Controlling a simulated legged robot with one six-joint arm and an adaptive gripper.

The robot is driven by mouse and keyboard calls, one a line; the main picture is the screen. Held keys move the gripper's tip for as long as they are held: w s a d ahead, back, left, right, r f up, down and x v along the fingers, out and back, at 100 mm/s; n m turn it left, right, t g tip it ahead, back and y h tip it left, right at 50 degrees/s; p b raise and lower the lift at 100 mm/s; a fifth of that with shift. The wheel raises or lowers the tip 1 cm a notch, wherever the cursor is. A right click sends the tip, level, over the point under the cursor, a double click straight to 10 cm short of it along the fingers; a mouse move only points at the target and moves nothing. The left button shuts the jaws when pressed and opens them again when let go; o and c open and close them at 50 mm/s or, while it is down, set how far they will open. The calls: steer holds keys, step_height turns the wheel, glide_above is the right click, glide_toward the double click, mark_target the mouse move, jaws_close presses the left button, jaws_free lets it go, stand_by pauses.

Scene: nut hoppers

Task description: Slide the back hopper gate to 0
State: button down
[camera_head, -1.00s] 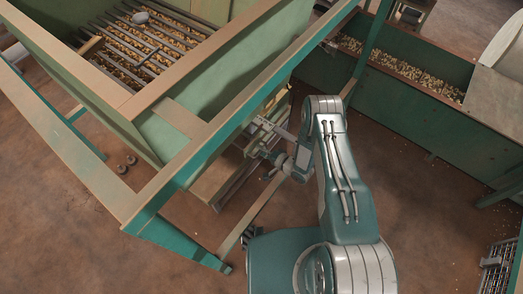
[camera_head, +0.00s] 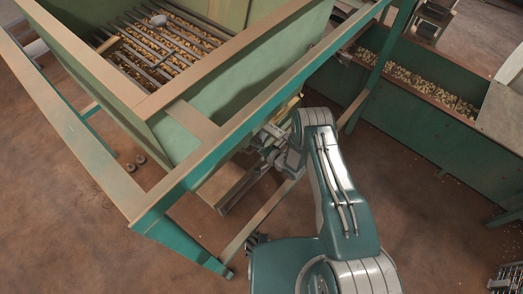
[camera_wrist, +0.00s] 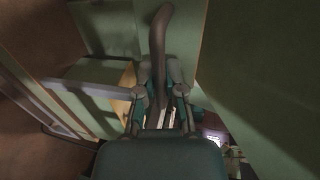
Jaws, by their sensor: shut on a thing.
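A green hopper (camera_head: 205,130) with a wooden rim stands at the upper left in the head view; I cannot tell for sure that it is the back one. My gripper (camera_head: 268,140) is low beside its right side, partly hidden by my arm. In the wrist view, a dark curved handle (camera_wrist: 158,40) runs down between the fingers of my gripper (camera_wrist: 161,88), which is shut on it. The handle looks like the gate handle. The gate plate and any scale marks cannot be made out.
The hopper's green and wooden frame (camera_head: 160,215) crosses close to my arm. Nuts lie under a bar grate (camera_head: 165,45) on top. A long green bin (camera_head: 425,115) of nuts stands at the right. Brown floor (camera_head: 430,240) is open at the lower right.

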steer(key=shift+f, duration=0.1)
steer(key=c, duration=0.9)
jaws_free()
steer(key=shift+o, duration=0.9)
steer(key=shift+a, duration=0.15)
steer(key=v, duration=1.2)
steer(key=shift+f, duration=0.1)
